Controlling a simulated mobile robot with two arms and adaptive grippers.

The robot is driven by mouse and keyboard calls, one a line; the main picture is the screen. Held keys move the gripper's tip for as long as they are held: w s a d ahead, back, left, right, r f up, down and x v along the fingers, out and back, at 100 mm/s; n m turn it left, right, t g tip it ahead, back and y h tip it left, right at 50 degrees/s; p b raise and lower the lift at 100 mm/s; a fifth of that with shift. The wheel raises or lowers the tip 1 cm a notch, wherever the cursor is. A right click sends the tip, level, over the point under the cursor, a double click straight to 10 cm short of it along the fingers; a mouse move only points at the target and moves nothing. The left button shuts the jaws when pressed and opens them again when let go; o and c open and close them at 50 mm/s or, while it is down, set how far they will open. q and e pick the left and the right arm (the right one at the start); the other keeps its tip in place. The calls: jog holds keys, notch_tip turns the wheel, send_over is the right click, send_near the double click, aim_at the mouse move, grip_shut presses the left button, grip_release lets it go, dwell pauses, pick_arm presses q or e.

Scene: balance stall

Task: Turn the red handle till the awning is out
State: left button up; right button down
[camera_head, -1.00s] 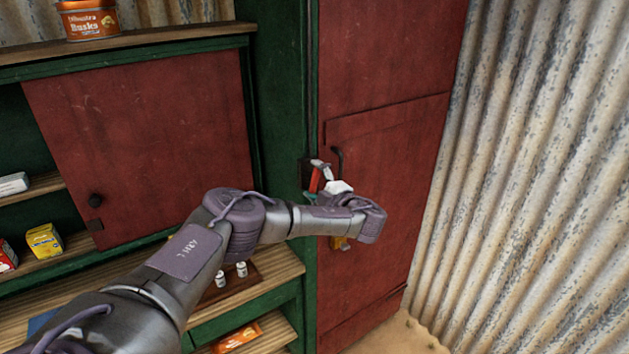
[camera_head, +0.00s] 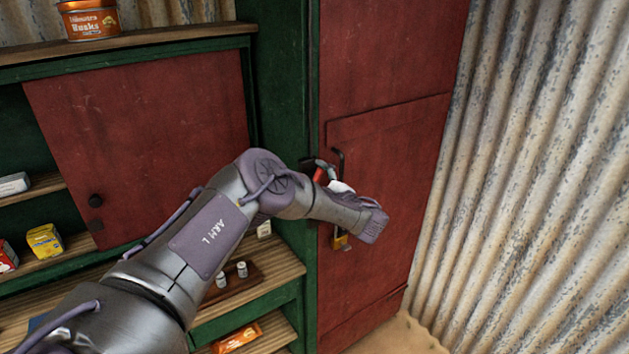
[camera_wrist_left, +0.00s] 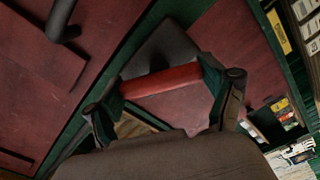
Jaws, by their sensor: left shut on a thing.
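The red handle (camera_wrist_left: 160,82) lies across between the two fingers of my left gripper (camera_wrist_left: 162,98) in the left wrist view. The gripper is shut on it, with a green-padded finger at each end. A dark crank arm (camera_wrist_left: 165,48) runs behind the handle. In the head view the red handle (camera_head: 319,175) shows only as a small patch, beside the green post at the red door; my left wrist hides most of it and the gripper. The awning is not in view. My right gripper is not in view.
A red door (camera_head: 375,70) with a dark bar handle (camera_head: 338,165) and a brass padlock (camera_head: 340,241) stands behind my wrist. Green shelves with boxes and a tin (camera_head: 90,20) are at the left. A corrugated metal wall (camera_head: 530,150) stands at the right.

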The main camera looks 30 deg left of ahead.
pick_arm(q)
jog(key=o, duration=1)
jog(key=shift+d, duration=0.1)
jog(key=v, duration=1.2)
jog(key=shift+f, duration=0.1)
